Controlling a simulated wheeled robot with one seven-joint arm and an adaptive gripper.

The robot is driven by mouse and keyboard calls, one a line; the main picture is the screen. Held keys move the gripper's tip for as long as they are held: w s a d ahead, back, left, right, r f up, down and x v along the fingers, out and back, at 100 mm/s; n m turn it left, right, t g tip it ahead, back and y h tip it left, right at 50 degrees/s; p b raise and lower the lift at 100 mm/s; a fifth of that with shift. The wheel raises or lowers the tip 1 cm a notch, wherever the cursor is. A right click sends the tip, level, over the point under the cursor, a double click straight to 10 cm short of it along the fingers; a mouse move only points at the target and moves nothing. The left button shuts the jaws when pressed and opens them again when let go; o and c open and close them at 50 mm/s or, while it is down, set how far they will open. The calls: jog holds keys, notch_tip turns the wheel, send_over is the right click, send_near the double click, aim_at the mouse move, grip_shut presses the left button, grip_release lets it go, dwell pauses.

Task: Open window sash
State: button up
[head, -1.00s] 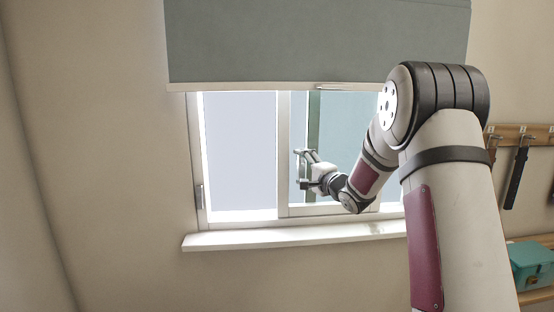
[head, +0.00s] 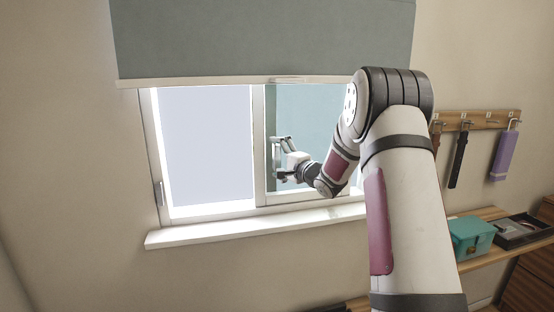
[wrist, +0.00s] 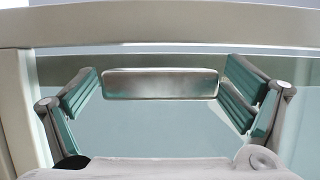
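The window has a pale left pane (head: 205,145) and a teal-tinted right pane (head: 315,112), split by a white middle stile (head: 259,145). A small metal latch (head: 158,192) sits on the left frame. My gripper (head: 279,156) is at the right pane, just right of the stile. In the wrist view my gripper (wrist: 160,97) is open, its teal-padded fingers spread to either side.
A grey blind (head: 262,38) hangs over the window top. A white sill (head: 255,226) runs below. At right are a hook rail (head: 475,121) with hanging items, and a wooden shelf (head: 470,261) bearing a teal box (head: 470,237) and a dark tray (head: 524,230).

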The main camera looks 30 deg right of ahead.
jog(key=shift+s, duration=0.1)
jog(key=s, duration=1.2)
jog(key=shift+d, duration=0.45)
jog(key=shift+w, duration=0.1)
jog(key=s+a+r+n+g+h, duration=0.2)
jog(key=s+a+r+n+g, duration=0.15)
jog(key=a, duration=0.25)
jog(key=s+a+r+n+g+h, duration=0.3)
jog(key=s+a+n, duration=0.1)
jog(key=s+a, duration=0.15)
jog(key=s+a+f+n+g+y, duration=0.1)
jog(key=s+a+n+g, duration=0.1)
jog(key=s+a, duration=0.3)
jog(key=s+a+f+n+g+y, duration=0.1)
jog(key=s+a+n, duration=0.3)
jog(key=s, duration=0.8)
jog(key=s+a+f+n+g+y, duration=0.1)
jog(key=s+a+f+n+g, duration=0.2)
jog(key=s+a, duration=0.5)
jog(key=shift+s+f+n+y, duration=0.25)
jog(key=shift+s+n+y, duration=0.1)
jog(key=shift+s+y, duration=0.1)
